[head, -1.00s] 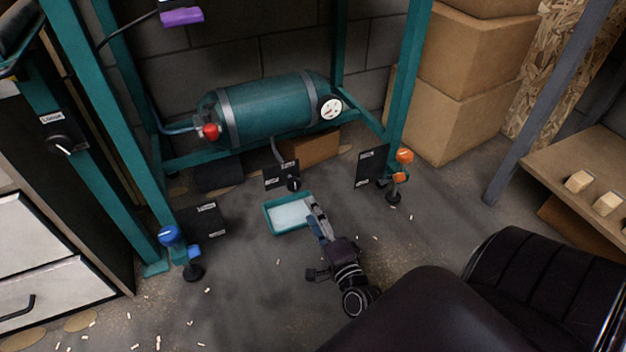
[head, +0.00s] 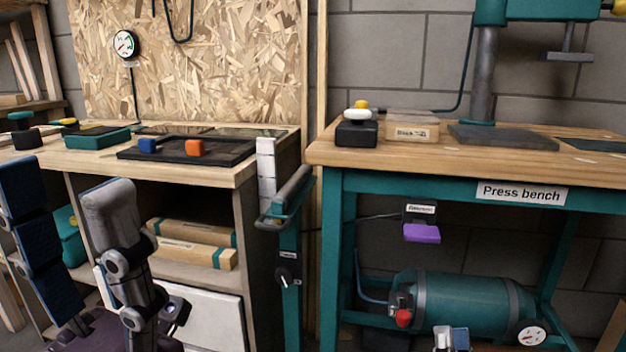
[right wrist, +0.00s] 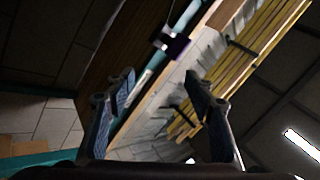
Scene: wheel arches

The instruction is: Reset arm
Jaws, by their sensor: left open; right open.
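My left gripper (head: 62,190) stands upright and large at the lower left of the head view, in front of the left workbench. Its two fingers are spread wide with nothing between them. My right gripper (head: 451,338) shows only as a small tip at the bottom edge of the head view, in front of the green tank. In the right wrist view the right gripper (right wrist: 160,92) is open, its blue-padded fingers apart and empty. Beyond them that view shows a tilted scene with wooden and teal parts.
The press bench (head: 350,150) stands at right, with a teal tank (head: 465,305) and a purple pedal-like block (head: 421,232) beneath its top. The left workbench (head: 215,175) carries a black tray (head: 165,155) with blue and orange blocks. A lever (head: 287,197) stands between the benches.

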